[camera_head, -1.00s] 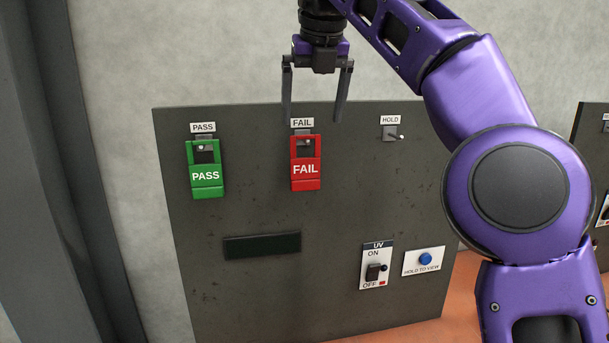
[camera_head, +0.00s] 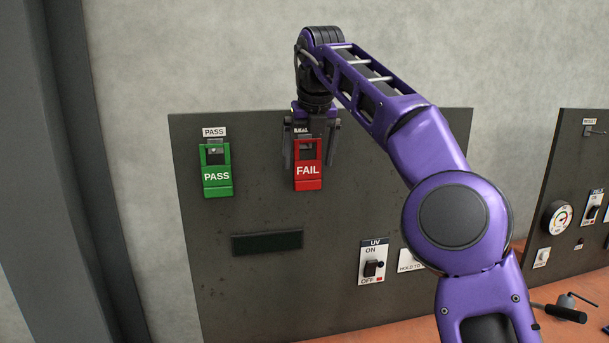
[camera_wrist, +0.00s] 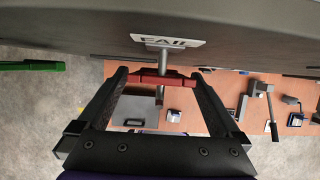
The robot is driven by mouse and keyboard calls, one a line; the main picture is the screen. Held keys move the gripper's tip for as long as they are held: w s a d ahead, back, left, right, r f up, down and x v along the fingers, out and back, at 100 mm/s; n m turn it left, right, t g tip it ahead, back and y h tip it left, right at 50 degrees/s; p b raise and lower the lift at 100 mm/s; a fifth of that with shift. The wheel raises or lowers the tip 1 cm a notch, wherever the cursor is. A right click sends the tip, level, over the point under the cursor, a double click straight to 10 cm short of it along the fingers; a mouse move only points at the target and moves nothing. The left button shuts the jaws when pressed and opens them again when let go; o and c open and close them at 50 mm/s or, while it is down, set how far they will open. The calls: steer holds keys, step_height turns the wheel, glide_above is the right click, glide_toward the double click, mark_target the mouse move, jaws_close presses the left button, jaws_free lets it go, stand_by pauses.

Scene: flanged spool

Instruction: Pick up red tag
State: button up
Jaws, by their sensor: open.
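The red tag (camera_head: 308,172), marked FAIL, hangs upright on a hook at the upper middle of the dark panel. My gripper (camera_head: 309,160) is open, with one finger on each side of the tag's upper part. In the wrist view the red tag (camera_wrist: 164,80) shows edge-on between the open fingertips of my gripper (camera_wrist: 163,76), close to both. I cannot tell whether the fingers touch it. The hook (camera_wrist: 158,42) passes through the tag's top, below the FAIL label (camera_wrist: 168,40).
A green PASS tag (camera_head: 217,172) hangs left of the red tag. Below are a dark slot plate (camera_head: 267,242) and a UV switch (camera_head: 373,262). My arm covers the panel's right part. Another panel (camera_head: 575,200) stands at the right.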

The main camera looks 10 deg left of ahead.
steer(key=shift+x, duration=1.15)
steer(key=shift+c, duration=0.3)
steer(key=c, duration=1.2)
steer(key=shift+r, duration=0.2)
